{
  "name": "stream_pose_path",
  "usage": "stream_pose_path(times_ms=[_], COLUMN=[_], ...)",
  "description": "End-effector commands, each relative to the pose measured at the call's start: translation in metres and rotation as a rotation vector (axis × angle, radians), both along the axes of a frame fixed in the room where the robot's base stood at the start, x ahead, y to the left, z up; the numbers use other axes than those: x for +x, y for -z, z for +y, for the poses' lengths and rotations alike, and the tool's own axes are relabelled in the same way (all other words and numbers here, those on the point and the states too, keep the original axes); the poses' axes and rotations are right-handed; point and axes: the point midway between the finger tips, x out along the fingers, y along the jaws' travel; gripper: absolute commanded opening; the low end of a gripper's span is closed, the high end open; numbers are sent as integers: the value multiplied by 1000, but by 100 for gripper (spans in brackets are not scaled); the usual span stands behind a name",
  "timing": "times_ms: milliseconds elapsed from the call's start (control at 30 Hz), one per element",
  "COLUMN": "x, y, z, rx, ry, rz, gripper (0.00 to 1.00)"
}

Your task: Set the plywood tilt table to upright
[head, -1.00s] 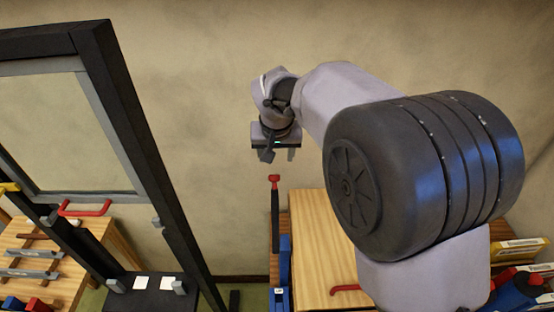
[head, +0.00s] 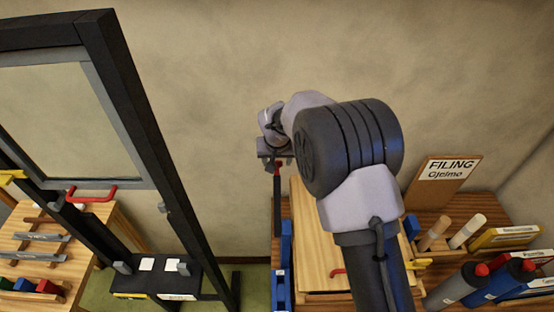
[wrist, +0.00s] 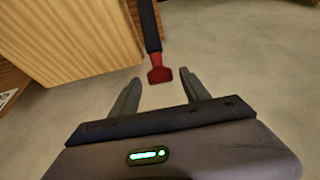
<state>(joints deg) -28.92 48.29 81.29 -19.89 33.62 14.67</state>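The plywood tilt table (head: 308,225) is a pale wooden board on the bench, partly hidden behind my arm; I cannot tell its exact angle. It also fills the upper left of the wrist view (wrist: 75,40). A black lever (head: 277,205) with a red tip (wrist: 160,75) stands along the board's left side, above a blue part (head: 284,265). My gripper (head: 281,165) is at the lever's top. In the wrist view its two fingers are apart, with the red tip between the fingertips in the picture. I see no contact.
A black frame with a glazed panel (head: 140,125) and red handle (head: 92,194) stands left. A FILING sign (head: 447,172), wooden-handled tools (head: 435,232) and bottles (head: 458,285) stand right of my arm. A red handle (head: 338,272) shows near the board's front.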

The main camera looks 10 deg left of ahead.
Motion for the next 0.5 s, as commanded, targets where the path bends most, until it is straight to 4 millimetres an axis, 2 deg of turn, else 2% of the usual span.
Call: stream_pose_path(times_ms=[33,200,267,500], x=[0,0,0,0], y=[0,0,0,0], z=[0,0,0,0], rx=[0,0,0,0], ry=[0,0,0,0], rz=[0,0,0,0], gripper=[44,10,0,0])
